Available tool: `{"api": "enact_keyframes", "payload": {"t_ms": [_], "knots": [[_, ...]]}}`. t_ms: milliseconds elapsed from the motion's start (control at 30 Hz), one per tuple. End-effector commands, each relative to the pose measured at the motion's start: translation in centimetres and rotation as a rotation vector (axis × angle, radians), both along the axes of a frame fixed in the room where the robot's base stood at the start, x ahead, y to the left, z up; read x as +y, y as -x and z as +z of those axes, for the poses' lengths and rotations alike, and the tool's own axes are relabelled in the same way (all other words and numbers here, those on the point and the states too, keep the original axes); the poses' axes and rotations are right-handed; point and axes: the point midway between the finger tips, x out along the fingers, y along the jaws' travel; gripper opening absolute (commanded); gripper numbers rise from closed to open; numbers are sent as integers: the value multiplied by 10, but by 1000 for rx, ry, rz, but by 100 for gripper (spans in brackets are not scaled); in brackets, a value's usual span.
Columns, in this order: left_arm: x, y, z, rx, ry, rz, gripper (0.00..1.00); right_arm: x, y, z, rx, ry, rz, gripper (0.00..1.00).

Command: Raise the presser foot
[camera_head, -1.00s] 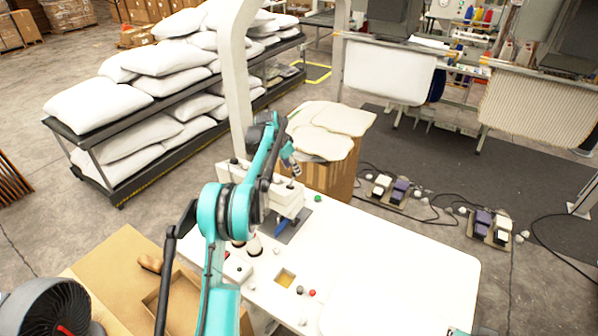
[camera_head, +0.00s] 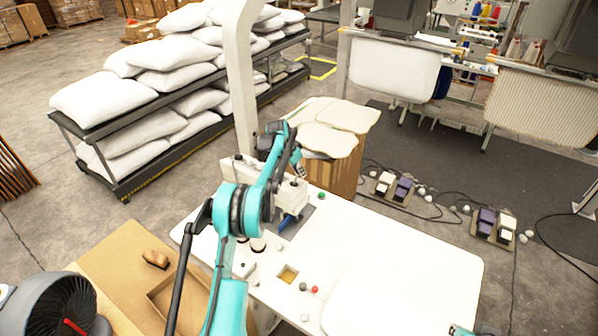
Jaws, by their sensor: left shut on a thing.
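The white sewing machine (camera_head: 291,193) stands on the white worktable, partly hidden behind my left arm. Its presser foot is too small and covered to make out. A blue part (camera_head: 289,222) shows below the machine head. My left gripper (camera_head: 300,172) is at the top of the machine head, its fingers pointing down. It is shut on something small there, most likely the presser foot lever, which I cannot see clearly. My right gripper is not in view; only a small teal piece of mine shows at the bottom right edge.
A cardboard box (camera_head: 128,262) is at the left front. Pale fabric pieces (camera_head: 325,140) lie on a carton behind the machine. A pillow rack (camera_head: 120,195) stands back left.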

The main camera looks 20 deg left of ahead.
Motion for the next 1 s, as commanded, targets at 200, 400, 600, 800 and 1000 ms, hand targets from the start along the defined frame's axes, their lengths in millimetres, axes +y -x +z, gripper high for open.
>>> {"api": "enact_keyframes", "payload": {"t_ms": [200, 400, 600, 800, 1000], "knots": [[0, 1, 0, -19, 3, 1, 0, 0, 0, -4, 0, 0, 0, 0], [2, 6, 1, -98, 13, 3, 0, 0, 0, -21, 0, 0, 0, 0], [3, 13, 2, -246, 34, 5, 0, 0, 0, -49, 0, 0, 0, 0], [5, 23, 5, -428, 58, 5, 0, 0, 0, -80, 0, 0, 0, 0], [6, 32, 7, -597, 83, 5, 0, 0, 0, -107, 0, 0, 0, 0]]}}
